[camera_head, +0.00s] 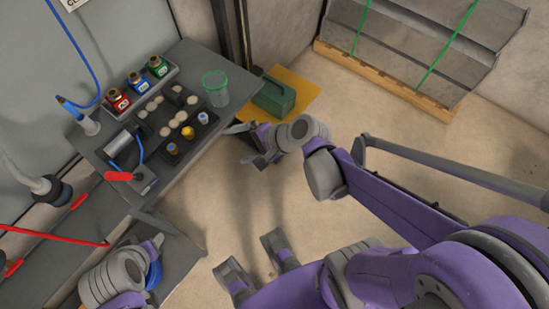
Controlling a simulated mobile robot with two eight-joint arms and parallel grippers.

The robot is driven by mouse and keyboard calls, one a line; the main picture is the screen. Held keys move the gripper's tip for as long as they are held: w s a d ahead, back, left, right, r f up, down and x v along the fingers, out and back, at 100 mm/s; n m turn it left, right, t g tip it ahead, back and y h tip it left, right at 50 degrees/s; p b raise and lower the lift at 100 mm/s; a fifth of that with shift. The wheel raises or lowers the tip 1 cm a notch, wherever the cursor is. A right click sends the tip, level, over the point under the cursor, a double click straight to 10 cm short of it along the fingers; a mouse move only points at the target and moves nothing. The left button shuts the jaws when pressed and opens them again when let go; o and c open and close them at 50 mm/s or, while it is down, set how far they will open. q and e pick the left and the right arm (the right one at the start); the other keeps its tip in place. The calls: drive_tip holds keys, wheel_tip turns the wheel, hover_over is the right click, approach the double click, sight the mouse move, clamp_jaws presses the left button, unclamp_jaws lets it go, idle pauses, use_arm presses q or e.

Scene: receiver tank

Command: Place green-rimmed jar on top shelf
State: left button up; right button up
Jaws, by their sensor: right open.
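The green-rimmed jar (215,88) is clear and stands upright near the right edge of the grey workbench (205,60). My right gripper (248,146) is open and empty. It appears just off the bench's right edge, below and to the right of the jar and apart from it. My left gripper (152,247) is at the lower left, beside a lower grey surface (185,262); its fingers are too unclear to tell whether they are open. I cannot tell which surface is the top shelf.
A tray holds red, blue and green bottles (135,80). A dark block with several pale discs and vials (188,132) sits nearby. A green case (273,97) lies on a yellow mat (300,92). Strapped grey slabs (425,38) rest on a wooden pallet (385,80). Floor between is clear.

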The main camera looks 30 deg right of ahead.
drive_tip(key=s+d+n+g+h, duration=0.3)
drive_tip(key=s+d+n+h, duration=0.25)
drive_tip(key=s+n, duration=0.7)
drive_tip(key=w+a+n+t+y+b, duration=0.1)
drive_tip(key=w+n+t+y, duration=0.1)
drive_tip(key=w, duration=0.4)
drive_tip(key=w+a+n+t+y+b, duration=0.1)
drive_tip(key=w+a+n+t+y, duration=0.1)
drive_tip(key=w, duration=0.5)
drive_tip(key=w+a+n+t+y+b, duration=0.1)
drive_tip(key=w+n+t+y, duration=0.1)
drive_tip(key=w, duration=0.4)
drive_tip(key=shift+w+a+r+n+y, duration=0.25)
drive_tip(key=shift+n+y, duration=0.3)
drive_tip(key=shift+y, duration=0.2)
drive_tip(key=n+t, duration=0.1)
drive_tip(key=t, duration=0.4)
approach(207, 82)
drive_tip(key=x, duration=0.5)
drive_tip(key=b+x, duration=0.1)
drive_tip(key=x, duration=0.4)
drive_tip(key=shift+f, duration=0.25)
use_arm(q)
drive_tip(key=x, duration=0.4)
drive_tip(key=shift+w+d+f, duration=0.1)
drive_tip(key=shift+d+f, duration=0.25)
drive_tip(key=shift+f, duration=0.05)
use_arm(e)
drive_tip(key=shift+d, duration=0.1)
drive_tip(key=c, duration=1.4)
